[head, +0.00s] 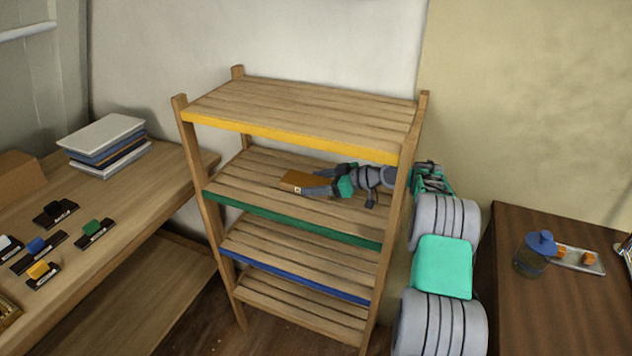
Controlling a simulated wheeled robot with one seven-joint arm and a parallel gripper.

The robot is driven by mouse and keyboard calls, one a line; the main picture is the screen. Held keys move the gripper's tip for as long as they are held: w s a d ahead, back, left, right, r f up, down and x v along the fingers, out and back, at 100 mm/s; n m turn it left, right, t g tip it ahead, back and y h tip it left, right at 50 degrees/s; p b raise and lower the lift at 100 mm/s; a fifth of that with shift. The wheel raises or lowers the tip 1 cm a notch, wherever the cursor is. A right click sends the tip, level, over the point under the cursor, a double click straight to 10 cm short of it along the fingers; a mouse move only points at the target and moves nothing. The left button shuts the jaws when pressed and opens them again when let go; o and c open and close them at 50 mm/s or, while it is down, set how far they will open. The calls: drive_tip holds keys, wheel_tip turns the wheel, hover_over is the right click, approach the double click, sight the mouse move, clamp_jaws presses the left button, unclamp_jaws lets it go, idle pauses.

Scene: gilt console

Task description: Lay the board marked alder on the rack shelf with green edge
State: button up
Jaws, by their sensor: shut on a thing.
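A wooden rack stands in the middle of the head view. Its shelf with green edge (290,219) is second from the top, below the shelf with yellow edge (290,138). My gripper (312,188) reaches in from the right between these two shelves. It is shut on a small brown board (294,180) with a pale label on its near side. The label is too small to read. The board is over the green-edged shelf; I cannot tell whether it touches the slats. The rest of that shelf looks empty.
A shelf with blue edge (295,275) and a lower plain shelf are below. A table (150,190) at left holds stacked books (105,145) and several labelled blocks. A brown table (545,310) at right holds a blue-lidded jar (535,255).

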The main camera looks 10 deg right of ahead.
drive_tip(key=shift+f+b, duration=0.45)
drive_tip(key=shift+b, duration=0.05)
drive_tip(key=shift+f, duration=0.2)
drive_tip(key=o, duration=1.5)
